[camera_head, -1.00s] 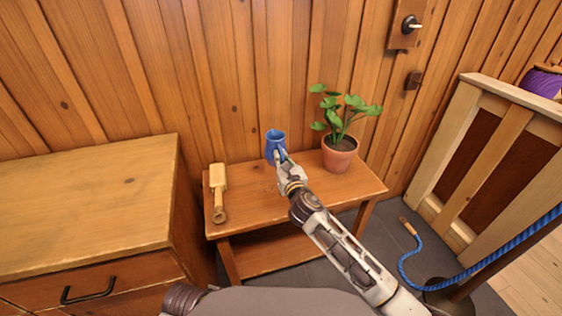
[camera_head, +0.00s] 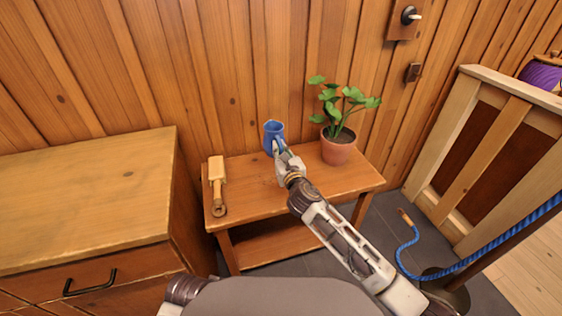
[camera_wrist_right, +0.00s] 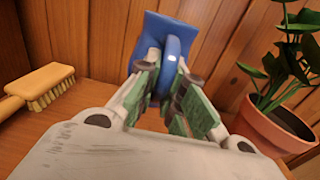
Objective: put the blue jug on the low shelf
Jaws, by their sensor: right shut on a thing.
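The blue jug (camera_head: 273,132) is at the back of the small wooden table's top, between a brush and a potted plant. My right gripper (camera_head: 278,148) reaches it from the front and is shut on its handle. In the right wrist view the jug (camera_wrist_right: 146,38) stands beyond the fingers, with its handle between the fingertips (camera_wrist_right: 166,72). I cannot tell whether its base touches the tabletop. The low shelf (camera_head: 272,244) is the board under the tabletop; its visible front part is bare. My left gripper is out of view.
A wooden brush (camera_head: 217,180) lies left of the jug; a potted plant (camera_head: 338,148) stands close on its right. A drawer cabinet (camera_head: 85,195) stands at left. A blue rope (camera_head: 480,262) runs at right. The tabletop's front edge (camera_head: 300,208) overhangs the shelf.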

